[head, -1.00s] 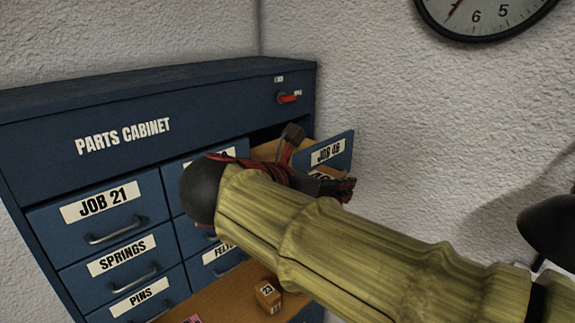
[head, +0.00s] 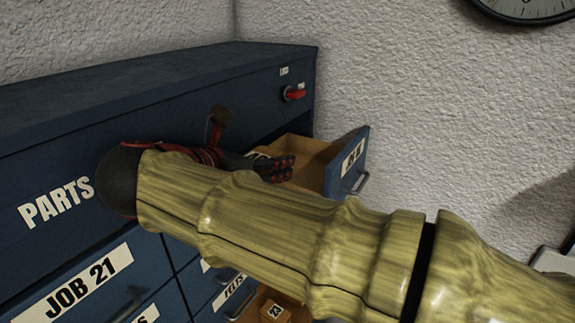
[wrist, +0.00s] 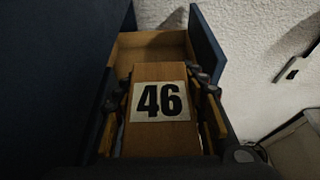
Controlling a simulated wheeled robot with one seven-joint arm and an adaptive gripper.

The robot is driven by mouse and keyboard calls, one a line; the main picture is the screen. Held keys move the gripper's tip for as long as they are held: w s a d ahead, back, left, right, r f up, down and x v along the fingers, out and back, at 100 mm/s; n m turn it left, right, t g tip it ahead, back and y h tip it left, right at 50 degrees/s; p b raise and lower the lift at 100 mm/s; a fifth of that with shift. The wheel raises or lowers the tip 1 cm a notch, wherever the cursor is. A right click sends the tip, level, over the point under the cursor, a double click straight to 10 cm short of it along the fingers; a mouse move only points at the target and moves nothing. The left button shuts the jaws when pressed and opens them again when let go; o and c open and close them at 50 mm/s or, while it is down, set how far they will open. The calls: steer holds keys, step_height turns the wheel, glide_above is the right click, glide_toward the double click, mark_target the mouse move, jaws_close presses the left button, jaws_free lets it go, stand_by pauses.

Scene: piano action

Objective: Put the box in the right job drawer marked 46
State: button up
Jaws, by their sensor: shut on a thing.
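The box (wrist: 150,72) is wooden brown with a white label reading 46, and shows large in the wrist view. My gripper (wrist: 165,82) is shut on it, with a finger on each side. In the head view my gripper (head: 268,163) is at the left part of the open job 46 drawer (head: 347,165), near the cabinet face. The drawer's bare wooden inside (wrist: 155,46) shows beyond the box in the wrist view. I cannot tell whether the box touches the drawer floor. My arm hides part of the drawer and most of the box in the head view.
The blue parts cabinet (head: 60,100) has shut drawers below, such as job 21 (head: 88,284). A red latch (head: 294,93) is above the open drawer. Another box marked 23 (head: 274,310) sits lower on a wooden surface. A white wall (head: 430,110) stands at the right.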

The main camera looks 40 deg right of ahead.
steer(key=w+d+p, duration=0.2)
steer(key=w+d, duration=0.2)
steer(key=d, duration=0.5)
steer(key=w+d+p, duration=0.1)
steer(key=w+d, duration=0.3)
steer(key=d, duration=0.5)
steer(key=shift+s+d+f+p, duration=0.1)
steer(key=shift+f+p, duration=0.15)
steer(key=shift+f, duration=1.5)
steer(key=shift+s+f+p, duration=0.1)
steer(key=shift+f+p, duration=0.15)
steer(key=shift+f, duration=1.45)
steer(key=shift+f, duration=0.2)
steer(key=o, duration=1.3)
